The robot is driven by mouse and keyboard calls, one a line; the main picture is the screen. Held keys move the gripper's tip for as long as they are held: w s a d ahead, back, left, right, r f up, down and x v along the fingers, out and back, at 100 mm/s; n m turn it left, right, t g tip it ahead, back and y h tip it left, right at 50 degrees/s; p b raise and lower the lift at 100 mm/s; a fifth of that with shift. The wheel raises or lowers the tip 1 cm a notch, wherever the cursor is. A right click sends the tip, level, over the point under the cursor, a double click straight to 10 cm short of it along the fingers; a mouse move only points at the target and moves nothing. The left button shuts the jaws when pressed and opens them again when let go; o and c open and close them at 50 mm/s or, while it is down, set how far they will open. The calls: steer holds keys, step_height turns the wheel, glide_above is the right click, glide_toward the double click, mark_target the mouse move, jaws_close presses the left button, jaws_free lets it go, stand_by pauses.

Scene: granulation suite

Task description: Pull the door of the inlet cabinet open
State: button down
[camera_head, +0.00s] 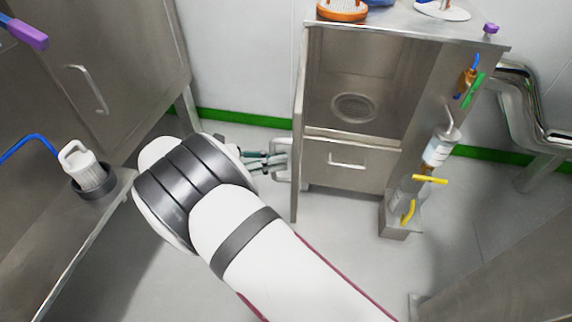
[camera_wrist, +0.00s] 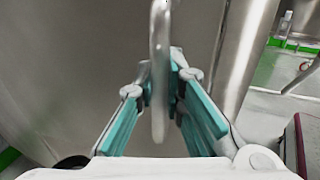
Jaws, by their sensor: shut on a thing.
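The inlet cabinet (camera_head: 400,75) is a steel box right of centre in the head view. Its door (camera_head: 298,120) stands swung out at the left side, seen almost edge-on, so the cavity with a round grille (camera_head: 353,107) shows. My gripper (camera_head: 272,161) is at the door's outer face, left of it, with its fingers on the door handle (camera_head: 284,152). In the wrist view the handle (camera_wrist: 160,50) is an upright metal bar between the teal finger pads of my gripper (camera_wrist: 162,88). The door panel fills the background there. The exact finger contact is partly hidden.
Below the cavity is a drawer front (camera_head: 345,165) with its own handle. A bottle (camera_head: 438,147) and coloured valves are on the cabinet's right side. Pale floor lies open before the cabinet.

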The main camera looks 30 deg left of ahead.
steer(key=shift+s+a+f+g, duration=0.1)
steer(key=shift+s+a+g, duration=0.25)
steer(key=shift+a, duration=0.1)
steer(key=c, duration=1.7)
jaws_free()
steer(key=shift+o, duration=0.2)
steer(key=shift+w, duration=0.1)
steer(key=shift+r, duration=0.35)
step_height(320, 180, up, 9)
steer(key=shift+r, duration=0.2)
step_height(320, 180, up, 9)
steer(key=p, duration=0.8)
steer(key=shift+s+p, duration=0.25)
steer(key=shift+p, duration=0.1)
